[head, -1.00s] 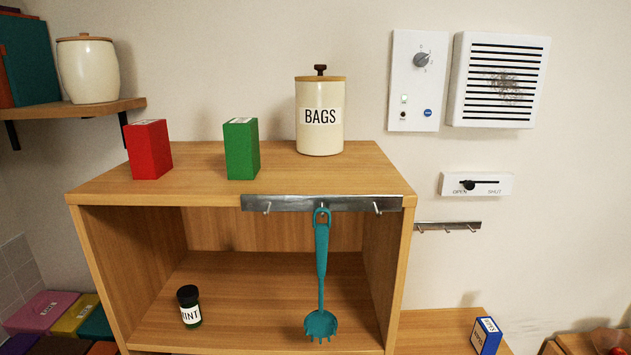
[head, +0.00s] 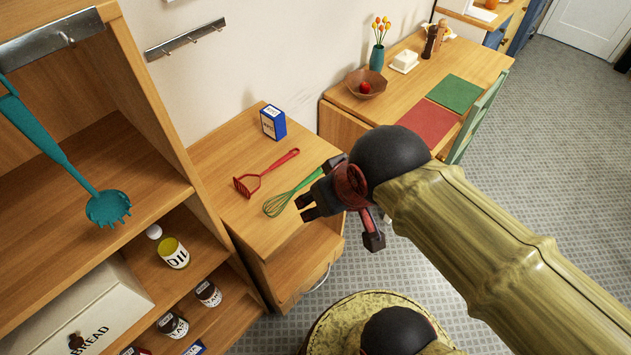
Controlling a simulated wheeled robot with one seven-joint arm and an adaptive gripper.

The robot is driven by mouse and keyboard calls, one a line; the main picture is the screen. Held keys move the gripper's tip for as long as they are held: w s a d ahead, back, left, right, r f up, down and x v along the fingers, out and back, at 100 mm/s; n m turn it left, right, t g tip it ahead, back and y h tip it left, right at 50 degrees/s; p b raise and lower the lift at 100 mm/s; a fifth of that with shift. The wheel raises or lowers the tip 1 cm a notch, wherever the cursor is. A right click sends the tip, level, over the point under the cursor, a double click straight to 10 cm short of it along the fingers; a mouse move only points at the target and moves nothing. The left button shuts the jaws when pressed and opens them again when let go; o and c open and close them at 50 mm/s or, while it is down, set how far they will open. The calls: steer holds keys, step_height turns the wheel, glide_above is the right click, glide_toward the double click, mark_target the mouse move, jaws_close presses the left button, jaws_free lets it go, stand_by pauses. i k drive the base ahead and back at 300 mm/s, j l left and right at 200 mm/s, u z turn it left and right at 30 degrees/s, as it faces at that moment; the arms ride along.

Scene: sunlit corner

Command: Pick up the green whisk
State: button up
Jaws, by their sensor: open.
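The green whisk (head: 291,195) lies flat on a low wooden cabinet top (head: 222,156), in the middle of the head view. Its wire loops point to the lower left and its handle to the upper right. A red masher (head: 265,174) lies just behind it, roughly parallel and apart from it. My gripper (head: 304,207) is open and empty. In the picture its fingertips are just right of the whisk's wire end, below the handle. I cannot tell how high it is above the cabinet top.
A blue box (head: 273,122) stands at the back of the cabinet top. A taller shelf unit (head: 150,110) rises on the left, with a teal pasta server (head: 65,160) hanging from its rail. A table with a brown bowl (head: 366,84) stands behind to the right.

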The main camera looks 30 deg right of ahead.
mark_target(318, 171)
steer(key=i+j+z, duration=0.15)
steer(key=j+z, duration=0.3)
steer(key=i+j+z, duration=0.15)
steer(key=j+z, duration=0.25)
steer(key=l, duration=0.15)
